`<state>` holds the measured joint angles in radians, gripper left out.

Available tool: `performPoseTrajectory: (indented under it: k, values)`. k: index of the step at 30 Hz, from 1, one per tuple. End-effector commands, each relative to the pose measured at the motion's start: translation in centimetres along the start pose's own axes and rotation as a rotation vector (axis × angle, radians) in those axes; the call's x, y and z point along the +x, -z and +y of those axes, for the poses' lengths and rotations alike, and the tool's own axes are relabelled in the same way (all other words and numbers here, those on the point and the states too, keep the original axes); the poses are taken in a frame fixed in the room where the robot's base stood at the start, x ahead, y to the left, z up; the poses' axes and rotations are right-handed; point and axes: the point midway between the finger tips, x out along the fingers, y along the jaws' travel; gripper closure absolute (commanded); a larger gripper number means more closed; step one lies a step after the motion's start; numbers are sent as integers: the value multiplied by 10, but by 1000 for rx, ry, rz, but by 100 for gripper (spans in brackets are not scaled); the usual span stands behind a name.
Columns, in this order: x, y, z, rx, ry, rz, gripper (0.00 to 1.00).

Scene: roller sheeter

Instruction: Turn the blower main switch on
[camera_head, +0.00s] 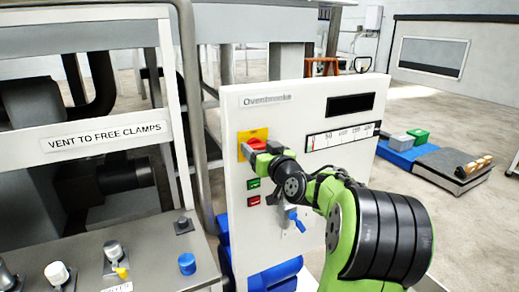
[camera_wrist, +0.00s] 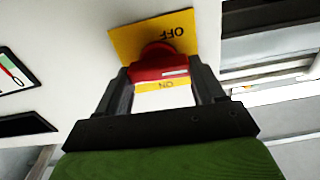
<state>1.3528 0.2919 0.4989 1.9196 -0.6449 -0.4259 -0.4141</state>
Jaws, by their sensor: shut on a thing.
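A red rotary switch (camera_head: 257,144) on a yellow plate (camera_head: 246,135) sits at the upper left of a white panel. In the wrist view the red knob (camera_wrist: 160,64) lies between the two dark fingers. The yellow plate (camera_wrist: 125,42) reads OFF at one end and ON at the other, upside down in this view. My gripper (camera_head: 250,149) is shut on the red knob; it also shows in the wrist view (camera_wrist: 160,75). I cannot tell for certain which marking the knob points to.
A green button (camera_head: 254,183) and a red button (camera_head: 254,201) are below the switch. A blue-handled key or lever (camera_head: 296,221) is lower on the panel. A grey console with several knobs (camera_head: 112,250) stands at left.

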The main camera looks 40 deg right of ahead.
Motion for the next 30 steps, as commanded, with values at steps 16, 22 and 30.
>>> performPoseTrajectory:
  k: [16, 22, 30]
  values:
    - [0, -1, 2, 438, 1, -2, 62]
    - [0, -2, 3, 630, 1, -3, 62]
    - [0, -3, 5, 886, 0, -3, 62]
